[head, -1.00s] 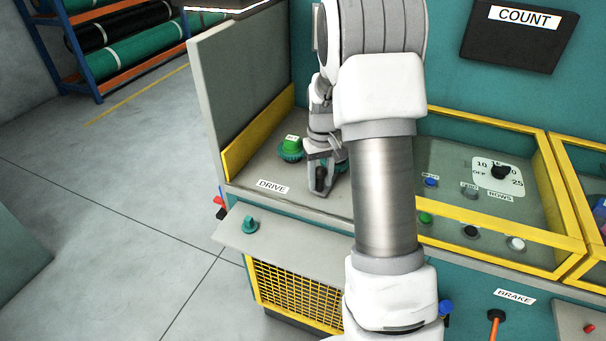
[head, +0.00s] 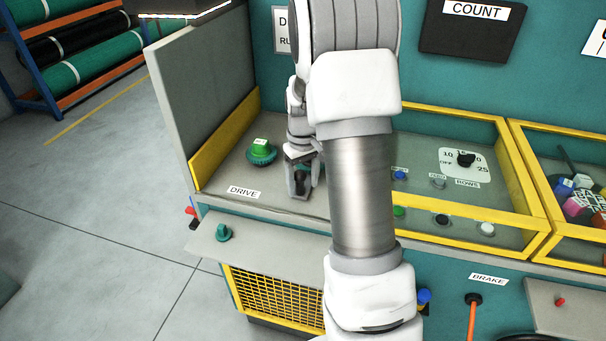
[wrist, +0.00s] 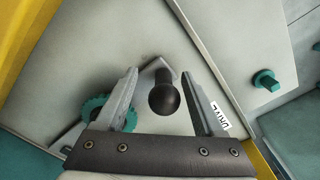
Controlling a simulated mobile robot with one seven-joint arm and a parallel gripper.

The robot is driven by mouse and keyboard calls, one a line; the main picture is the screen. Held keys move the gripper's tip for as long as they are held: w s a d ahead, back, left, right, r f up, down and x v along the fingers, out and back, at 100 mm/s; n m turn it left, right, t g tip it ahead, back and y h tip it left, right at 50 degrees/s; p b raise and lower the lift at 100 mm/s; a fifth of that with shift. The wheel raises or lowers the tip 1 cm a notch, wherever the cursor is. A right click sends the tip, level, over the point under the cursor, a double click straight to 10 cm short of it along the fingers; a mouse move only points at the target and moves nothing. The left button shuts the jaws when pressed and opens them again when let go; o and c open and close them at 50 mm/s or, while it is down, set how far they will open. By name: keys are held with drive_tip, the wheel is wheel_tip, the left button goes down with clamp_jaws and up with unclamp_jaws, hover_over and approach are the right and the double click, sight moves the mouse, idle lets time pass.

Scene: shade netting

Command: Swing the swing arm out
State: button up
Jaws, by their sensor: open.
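A black ball knob (wrist: 164,96) stands on a thin grey arm (wrist: 162,66) over the grey console top, and I take this to be the swing arm. A toothed teal disc (wrist: 95,108), probably its pivot, shows left of the knob in the wrist view, partly behind a finger. The knob is between the two fingers, with gaps on both sides.
A grey side panel (head: 200,95) with a yellow strip closes the left. A yellow-framed case (head: 520,200) stands right. A small teal knob (head: 223,232) sits on the front ledge.

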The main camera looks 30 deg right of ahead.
wheel_tip(320, 180, up, 17)
drive_tip(key=p, duration=0.1)
drive_tip(key=shift+r, duration=0.2)
drive_tip(key=shift+a, duration=0.1)
idle(0.5)
drive_tip(key=s+a+r+t, duration=0.2)
drive_tip(key=s+a, duration=0.6)
drive_tip(key=s, duration=0.3)
drive_tip(key=s+a+r+t, duration=0.2)
drive_tip(key=s+a+t, duration=0.1)
drive_tip(key=s+a, duration=0.5)
drive_tip(key=s, duration=0.3)
drive_tip(key=shift+a+t, duration=0.2)
drive_tip(key=shift+t, duration=0.1)
